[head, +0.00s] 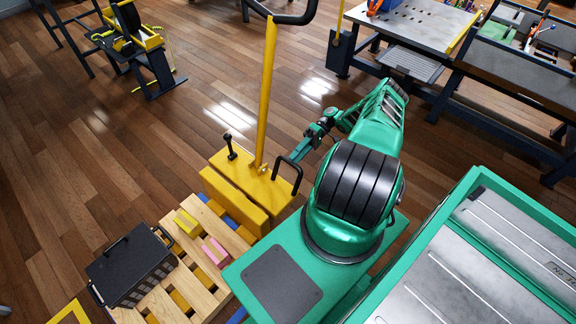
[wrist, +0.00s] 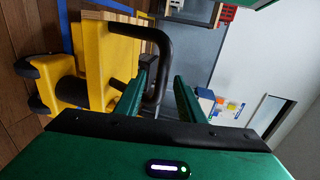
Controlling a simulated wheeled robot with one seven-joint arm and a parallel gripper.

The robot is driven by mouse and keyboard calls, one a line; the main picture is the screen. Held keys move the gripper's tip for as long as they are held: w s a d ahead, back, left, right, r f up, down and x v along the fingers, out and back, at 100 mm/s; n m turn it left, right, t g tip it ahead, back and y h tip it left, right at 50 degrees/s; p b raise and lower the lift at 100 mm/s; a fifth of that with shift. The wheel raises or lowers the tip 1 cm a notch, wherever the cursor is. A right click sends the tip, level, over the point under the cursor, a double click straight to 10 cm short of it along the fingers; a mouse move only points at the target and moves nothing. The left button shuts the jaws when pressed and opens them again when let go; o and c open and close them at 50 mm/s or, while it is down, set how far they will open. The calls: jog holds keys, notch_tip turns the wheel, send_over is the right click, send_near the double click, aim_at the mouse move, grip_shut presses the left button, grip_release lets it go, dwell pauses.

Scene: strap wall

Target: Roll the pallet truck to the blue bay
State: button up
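The yellow pallet truck (head: 240,187) stands on the wood floor, with a tall yellow tiller (head: 267,90) and a black grab handle (head: 289,170) on its body. My gripper (head: 308,143) is at the right of the truck near the grab handle. In the wrist view the fingers of my gripper (wrist: 165,75) are apart, with the black handle (wrist: 163,52) between them, nearer the left finger; a gap shows to the right. Blue floor lines (wrist: 66,26) show beyond the truck; I cannot tell the bay's full outline.
The pallet carries a black case (head: 130,265), a yellow block (head: 188,223) and a pink block (head: 214,251). A workbench (head: 415,25) stands at the upper right, a yellow-and-black stand (head: 140,40) at upper left. Floor left of the truck is clear.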

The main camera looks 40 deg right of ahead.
jog(key=shift+v, duration=2)
